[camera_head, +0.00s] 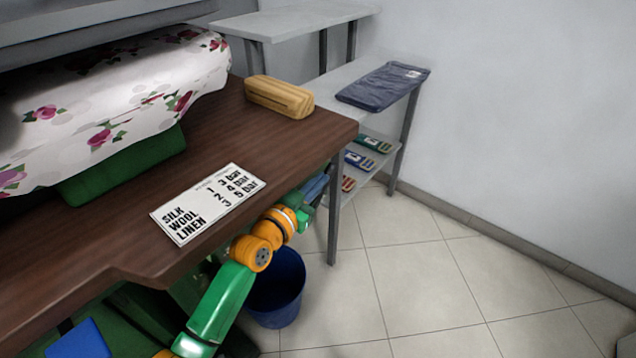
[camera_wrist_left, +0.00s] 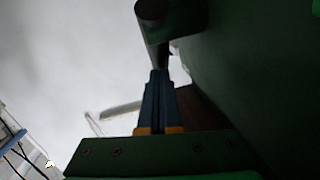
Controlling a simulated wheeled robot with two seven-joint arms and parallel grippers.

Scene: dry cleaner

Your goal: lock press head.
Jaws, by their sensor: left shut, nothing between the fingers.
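The press head (camera_head: 95,30) shows as a grey slab at the top left of the head view, above the floral-covered padded board (camera_head: 120,90); most of it is out of frame. In the left wrist view the blue fingers (camera_wrist_left: 158,74) are shut together and empty. A dark rounded bar or knob (camera_wrist_left: 160,12) lies just beyond the fingertips; I cannot tell whether they touch it.
The wooden table (camera_head: 130,228) carries a pressure card (camera_head: 209,203) and a tan wooden block (camera_head: 279,96). A shelf (camera_head: 345,72) holds a folded dark garment (camera_head: 384,86).

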